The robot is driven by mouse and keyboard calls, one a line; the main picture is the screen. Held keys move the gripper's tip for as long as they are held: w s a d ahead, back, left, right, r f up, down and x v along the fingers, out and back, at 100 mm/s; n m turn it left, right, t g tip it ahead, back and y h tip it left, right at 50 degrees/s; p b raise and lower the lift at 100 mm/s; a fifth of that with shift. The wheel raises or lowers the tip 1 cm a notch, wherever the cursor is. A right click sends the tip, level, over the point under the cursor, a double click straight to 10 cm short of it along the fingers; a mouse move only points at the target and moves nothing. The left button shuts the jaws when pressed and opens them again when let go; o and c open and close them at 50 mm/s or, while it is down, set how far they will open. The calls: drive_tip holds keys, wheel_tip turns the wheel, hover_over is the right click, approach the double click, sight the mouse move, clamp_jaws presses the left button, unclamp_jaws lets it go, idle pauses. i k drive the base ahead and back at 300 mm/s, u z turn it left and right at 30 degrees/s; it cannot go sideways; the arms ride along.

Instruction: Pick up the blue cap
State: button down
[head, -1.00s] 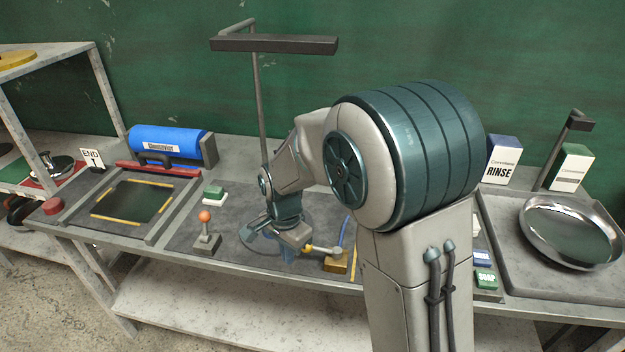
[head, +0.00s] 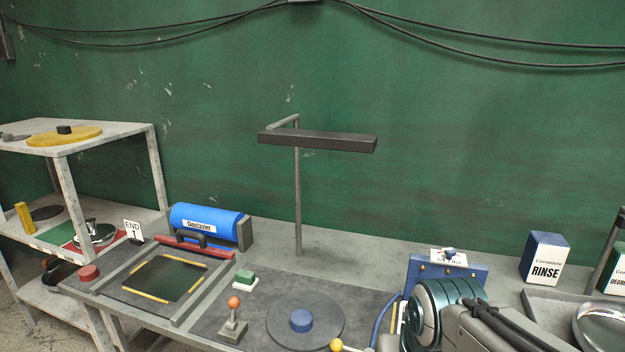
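A short round blue piece (head: 302,320), which looks like the blue cap, sits in the middle of a flat dark-grey disc (head: 275,325) on the bench, near the bottom of the head view. Nothing touches it from above. My arm shows at the lower right, well to the right of the disc. My gripper is not in view, so its fingers and anything in them cannot be seen.
A lamp post (head: 298,210) rises behind. A blue panel (head: 418,274) stands behind my arm.

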sight(301, 319)
drive_tip(key=u, duration=1.95)
drive_tip(key=i, duration=2.25)
drive_tip(key=z, duration=0.95)
